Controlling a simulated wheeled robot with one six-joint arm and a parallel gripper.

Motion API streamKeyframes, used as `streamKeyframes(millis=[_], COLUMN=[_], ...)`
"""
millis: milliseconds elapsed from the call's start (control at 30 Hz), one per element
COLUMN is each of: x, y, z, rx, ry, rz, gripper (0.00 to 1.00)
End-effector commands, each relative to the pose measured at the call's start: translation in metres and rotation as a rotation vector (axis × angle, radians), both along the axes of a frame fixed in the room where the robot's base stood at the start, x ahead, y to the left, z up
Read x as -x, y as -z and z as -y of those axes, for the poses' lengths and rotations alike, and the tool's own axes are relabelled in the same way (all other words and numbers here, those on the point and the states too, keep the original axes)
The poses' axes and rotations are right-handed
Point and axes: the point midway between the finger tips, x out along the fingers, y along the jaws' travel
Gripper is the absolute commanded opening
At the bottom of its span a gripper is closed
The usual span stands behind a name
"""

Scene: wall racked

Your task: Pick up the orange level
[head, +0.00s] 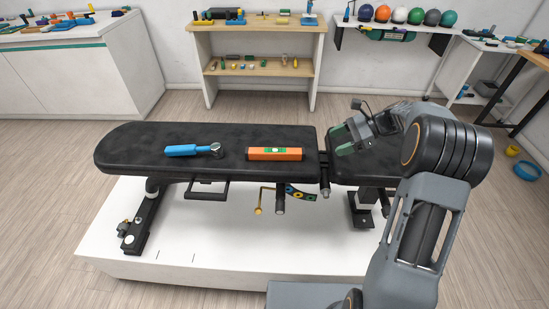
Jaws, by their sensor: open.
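The orange level (290,155) lies flat on the black padded bench (130,145), near the right end of its long pad. It has a green vial window in its middle. My gripper (338,138) is to the right of the level, over the gap between the two pads and the right pad. It is open and empty, apart from the level, with green finger pads pointing left. A blue-handled tool (188,150) with a round metal head lies on the same pad, left of the level.
The bench stands on a white platform (180,255). A yellow hooked rod (259,208) and a dark strip hang at its front edge. Behind are a wooden shelf (255,27) and a rack of coloured balls (399,15). A blue ring (526,171) lies on the floor at right.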

Motion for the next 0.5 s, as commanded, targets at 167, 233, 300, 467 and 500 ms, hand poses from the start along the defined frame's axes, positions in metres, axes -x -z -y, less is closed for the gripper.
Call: streamKeyframes(millis=[167, 233, 300, 467, 500], x=[-0.022, -0.025, -0.027, -0.026, -0.026], y=[0.022, 0.026, 0.03, 0.041, 0.044], z=[0.011, 0.009, 0.002, -0.025, -0.031], rx=[-0.115, -0.139, -0.151, -0.156, -0.156], ry=[0.069, 0.081, 0.086, 0.087, 0.087], rz=[-0.095, -0.113, -0.123, -0.128, -0.128], gripper=[0.66, 0.66, 0.66, 0.66, 0.66])
